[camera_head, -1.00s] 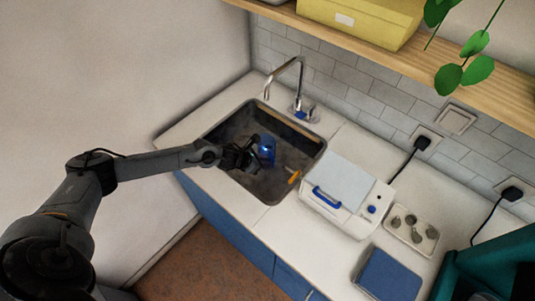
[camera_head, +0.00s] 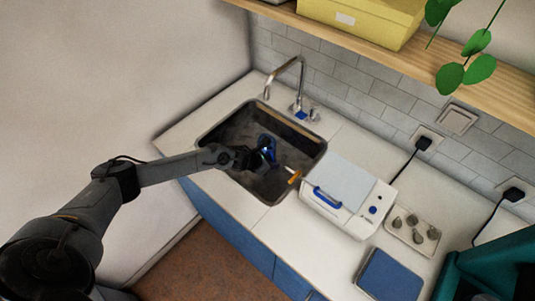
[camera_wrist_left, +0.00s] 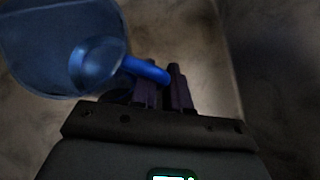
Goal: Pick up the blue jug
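The blue jug (camera_head: 268,142) is in the sink, partly hidden behind my left gripper (camera_head: 261,156) in the head view. In the left wrist view, the translucent blue jug (camera_wrist_left: 45,40) fills the upper left, with its solid blue handle (camera_wrist_left: 148,70) reaching right to my left fingertips (camera_wrist_left: 163,80). The two dark fingers are close together at the handle's end. The pictures do not show clearly whether they are clamped on it. My right gripper is not in view.
The dark sink (camera_head: 222,124) has a tall tap (camera_head: 299,85) behind it. A brush with an orange end (camera_head: 295,177) leans at its right edge. A white box with a blue handle (camera_head: 340,208), a small tray (camera_head: 428,246) and a blue book-like slab (camera_head: 390,275) lie to the right.

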